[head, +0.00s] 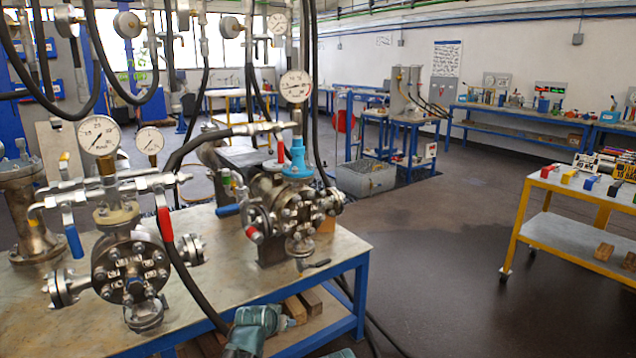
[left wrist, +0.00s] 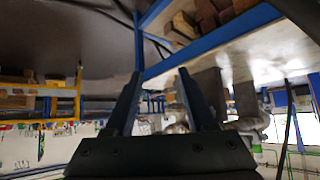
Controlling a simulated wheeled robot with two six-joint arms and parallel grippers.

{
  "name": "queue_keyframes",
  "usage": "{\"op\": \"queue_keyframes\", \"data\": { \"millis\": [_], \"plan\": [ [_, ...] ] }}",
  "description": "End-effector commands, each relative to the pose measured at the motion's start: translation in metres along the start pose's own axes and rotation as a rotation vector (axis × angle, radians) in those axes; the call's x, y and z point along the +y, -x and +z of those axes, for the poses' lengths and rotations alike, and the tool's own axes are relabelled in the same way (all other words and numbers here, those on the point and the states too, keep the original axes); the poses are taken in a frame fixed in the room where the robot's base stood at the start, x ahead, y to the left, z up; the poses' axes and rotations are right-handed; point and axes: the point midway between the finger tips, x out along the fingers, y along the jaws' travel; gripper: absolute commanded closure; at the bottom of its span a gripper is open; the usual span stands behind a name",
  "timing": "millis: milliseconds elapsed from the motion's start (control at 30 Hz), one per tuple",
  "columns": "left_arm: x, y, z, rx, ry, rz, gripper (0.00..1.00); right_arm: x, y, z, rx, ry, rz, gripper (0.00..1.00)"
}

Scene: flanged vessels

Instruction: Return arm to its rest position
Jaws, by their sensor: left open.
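My left gripper (left wrist: 160,98) shows in the left wrist view, with two dark fingers spread apart and nothing between them. That view is turned over, with the floor at the top. In the head view a teal and grey part of my arm (head: 255,328) shows at the bottom edge, in front of the blue-framed workbench (head: 325,258). The gripper's fingers are not seen there. My right gripper is in neither view.
Flanged vessels (head: 130,270) (head: 290,205) with gauges, valves and black hoses stand on the workbench. Wooden blocks (head: 300,306) lie on its lower shelf, also seen in the left wrist view (left wrist: 205,18). A yellow cart (head: 570,240) stands right. Floor between is clear.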

Motion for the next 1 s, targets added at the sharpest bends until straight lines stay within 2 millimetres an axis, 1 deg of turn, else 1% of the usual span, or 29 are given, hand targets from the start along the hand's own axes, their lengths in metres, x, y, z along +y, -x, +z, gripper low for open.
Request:
{"op": "queue_keyframes", "data": {
  "millis": [33,67,100,200,300,400,467,500,533,667,767,867,1000],
  "plan": [
    [-0.003,0.016,0.037,-0.103,0.026,-0.003,0.45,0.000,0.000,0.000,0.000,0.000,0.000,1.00],
    [-0.005,0.022,0.054,-0.163,0.041,-0.006,0.45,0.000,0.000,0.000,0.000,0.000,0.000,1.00],
    [-0.006,0.032,0.076,-0.238,0.062,-0.010,0.45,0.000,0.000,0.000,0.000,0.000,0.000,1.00],
    [-0.010,0.055,0.121,-0.398,0.109,-0.027,0.45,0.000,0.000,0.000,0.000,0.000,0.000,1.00],
    [-0.014,0.080,0.159,-0.535,0.152,-0.050,0.45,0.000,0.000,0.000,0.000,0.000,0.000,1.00],
    [-0.015,0.105,0.191,-0.658,0.194,-0.076,0.45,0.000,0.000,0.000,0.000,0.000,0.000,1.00],
    [-0.017,0.122,0.209,-0.729,0.219,-0.094,0.45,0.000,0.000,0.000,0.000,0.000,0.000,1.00],
    [-0.013,0.132,0.204,-0.752,0.217,-0.096,0.45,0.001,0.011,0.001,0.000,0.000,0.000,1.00],
    [-0.008,0.137,0.195,-0.751,0.202,-0.091,0.45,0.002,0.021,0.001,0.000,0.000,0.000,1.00],
    [0.008,0.156,0.176,-0.766,0.155,-0.081,0.45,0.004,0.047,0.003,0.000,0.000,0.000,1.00],
    [0.023,0.173,0.162,-0.782,0.115,-0.075,0.45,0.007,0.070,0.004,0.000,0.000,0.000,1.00],
    [0.040,0.195,0.144,-0.798,0.068,-0.066,0.45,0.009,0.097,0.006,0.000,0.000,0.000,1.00],
    [0.065,0.230,0.118,-0.824,-0.008,-0.056,0.45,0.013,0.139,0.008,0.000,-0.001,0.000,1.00]
  ]
}}
